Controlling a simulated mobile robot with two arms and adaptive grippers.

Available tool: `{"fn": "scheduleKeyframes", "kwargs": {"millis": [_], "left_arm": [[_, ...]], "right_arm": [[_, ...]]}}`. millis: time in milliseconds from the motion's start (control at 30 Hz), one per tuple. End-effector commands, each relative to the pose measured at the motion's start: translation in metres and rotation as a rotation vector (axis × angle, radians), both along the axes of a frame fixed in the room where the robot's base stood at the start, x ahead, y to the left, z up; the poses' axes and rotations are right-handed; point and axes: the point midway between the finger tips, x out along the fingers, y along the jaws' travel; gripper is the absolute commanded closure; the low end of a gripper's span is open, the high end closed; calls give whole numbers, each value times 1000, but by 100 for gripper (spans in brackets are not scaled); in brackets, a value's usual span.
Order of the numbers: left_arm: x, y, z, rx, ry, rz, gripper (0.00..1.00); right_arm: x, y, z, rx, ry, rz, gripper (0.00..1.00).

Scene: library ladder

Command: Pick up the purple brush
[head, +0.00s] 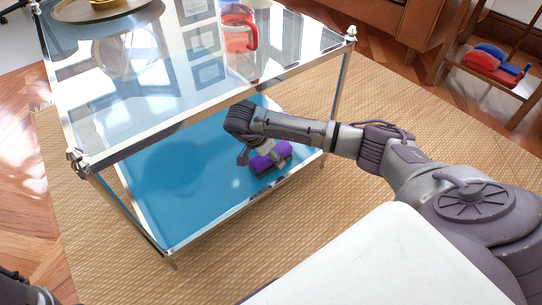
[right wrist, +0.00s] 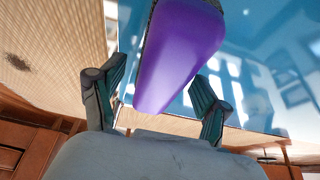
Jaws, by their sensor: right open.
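The purple brush (head: 270,158) lies on the blue lower shelf (head: 175,195) of a glass-topped cart, near the shelf's front edge. My right gripper (head: 250,158) is at the brush, reaching in under the glass top. In the right wrist view the purple brush (right wrist: 180,55) fills the upper middle, between the two fingers of the open right gripper (right wrist: 158,105). Gaps show beside both fingers, and I cannot tell if either touches it. Only a dark part, probably of my left arm, shows at the lower left corner of the head view; its gripper is not visible.
The cart's glass top (head: 150,75) and metal front rail sit above the shelf, close to my right wrist. A red object (head: 238,30) and a gold tray (head: 85,10) are on the top. A woven rug (head: 420,130) lies below. A wooden rack (head: 500,75) stands right.

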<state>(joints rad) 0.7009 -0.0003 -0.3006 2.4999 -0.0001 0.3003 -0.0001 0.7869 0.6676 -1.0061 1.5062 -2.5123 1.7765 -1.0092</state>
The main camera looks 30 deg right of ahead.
Motion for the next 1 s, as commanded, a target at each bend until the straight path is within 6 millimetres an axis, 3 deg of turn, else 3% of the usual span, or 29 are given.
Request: {"fn": "scheduleKeyframes", "kwargs": {"millis": [300,700,1000], "left_arm": [[0,0,0,0,0,0,60],[0,0,0,0,0,1,60],[0,0,-1,0,0,1,60]], "right_arm": [[0,0,-1,0,0,-1,24],[0,0,-1,0,0,0,86],[0,0,0,1,0,0,87]]}}
